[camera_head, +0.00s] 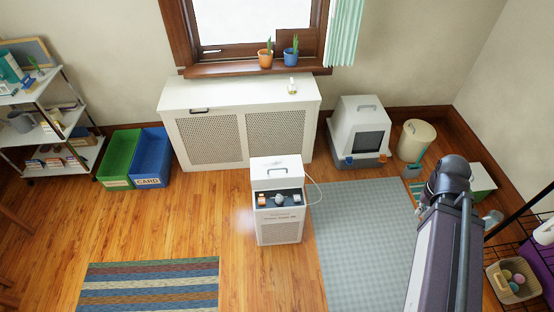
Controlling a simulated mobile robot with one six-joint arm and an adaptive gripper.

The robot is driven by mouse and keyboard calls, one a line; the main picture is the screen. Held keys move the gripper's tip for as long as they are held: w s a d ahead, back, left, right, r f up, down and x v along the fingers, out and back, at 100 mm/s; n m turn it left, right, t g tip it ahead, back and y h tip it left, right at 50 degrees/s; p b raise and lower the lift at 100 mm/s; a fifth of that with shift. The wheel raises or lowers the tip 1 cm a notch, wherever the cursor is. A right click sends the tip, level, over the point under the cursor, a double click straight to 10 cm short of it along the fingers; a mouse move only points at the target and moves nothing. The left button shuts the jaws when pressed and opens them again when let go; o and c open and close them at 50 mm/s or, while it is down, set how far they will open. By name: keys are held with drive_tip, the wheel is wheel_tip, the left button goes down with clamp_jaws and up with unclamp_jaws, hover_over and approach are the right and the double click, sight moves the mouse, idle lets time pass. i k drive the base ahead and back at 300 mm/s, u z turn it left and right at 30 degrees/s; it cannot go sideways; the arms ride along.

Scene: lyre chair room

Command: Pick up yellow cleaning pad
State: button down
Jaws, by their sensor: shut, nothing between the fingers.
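I cannot make out a yellow cleaning pad for certain. A white appliance (279,228) stands on the wood floor near the middle. A tan basket (496,290) at the lower right holds small round items in pink, green and yellowish tones. My arm rises at the right of the view, and its gripper end is not visible.
A white radiator cabinet (208,142) stands under the window. A litter box (352,112), a cream bin (414,140) and a black wire rack (530,252) are at right. Green (115,174) and blue (149,172) bins and a white shelf stand left. Floor in front is clear, with a striped rug (150,285) and a grey mat (358,245).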

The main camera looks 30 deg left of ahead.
sight(292, 89)
drive_tip(key=u, duration=0.45)
drive_tip(key=k, duration=1.35)
drive_tip(key=u, duration=1.05)
drive_tip(key=i, duration=1.2)
drive_tip(key=u, duration=0.7)
drive_tip(key=i, duration=1.85)
drive_tip(key=u, duration=0.05)
